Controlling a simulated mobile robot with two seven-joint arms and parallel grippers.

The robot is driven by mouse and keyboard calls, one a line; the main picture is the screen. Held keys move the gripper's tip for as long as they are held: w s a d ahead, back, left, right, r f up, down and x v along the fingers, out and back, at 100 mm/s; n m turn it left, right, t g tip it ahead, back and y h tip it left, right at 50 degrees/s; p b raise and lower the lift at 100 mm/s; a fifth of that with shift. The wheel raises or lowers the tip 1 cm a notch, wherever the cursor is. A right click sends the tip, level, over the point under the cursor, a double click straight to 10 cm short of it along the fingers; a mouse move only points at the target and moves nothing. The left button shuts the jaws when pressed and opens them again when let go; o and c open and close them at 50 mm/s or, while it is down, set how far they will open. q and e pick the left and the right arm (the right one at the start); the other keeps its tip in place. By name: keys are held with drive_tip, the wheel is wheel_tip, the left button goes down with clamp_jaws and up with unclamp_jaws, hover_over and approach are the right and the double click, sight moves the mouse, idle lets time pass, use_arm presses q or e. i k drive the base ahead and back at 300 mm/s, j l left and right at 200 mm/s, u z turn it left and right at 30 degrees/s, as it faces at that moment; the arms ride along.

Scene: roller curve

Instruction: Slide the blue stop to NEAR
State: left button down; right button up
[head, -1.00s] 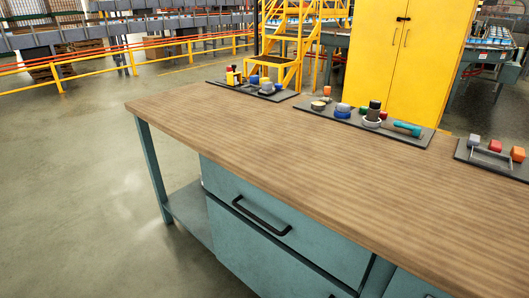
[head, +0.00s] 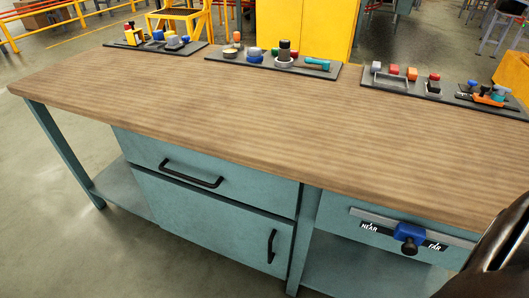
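The blue stop (head: 409,232) sits on a pale horizontal rail (head: 372,217) on the front of the workbench, at the lower right of the head view. A round black knob (head: 409,247) sticks out below it. The NEAR label (head: 369,226) is to the left of the stop and the FAR label (head: 434,246) is right beside it on the right. The stop stands closer to FAR. Neither gripper can be made out. A dark curved shape cuts into the lower right corner and hides the bench beyond the rail's right end.
The wooden bench top (head: 230,110) is clear in front. Dark trays with small objects line its back edge, such as the middle tray (head: 225,57). Below are a drawer handle (head: 190,174) and a door handle (head: 271,246). Open floor (head: 40,240) lies at left.

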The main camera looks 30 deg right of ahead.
sight(412, 236)
drive_tip(key=k+z, duration=0.15)
drive_tip(key=z, duration=2.05)
drive_tip(key=u, duration=1.3)
drive_tip(key=z, duration=1.4)
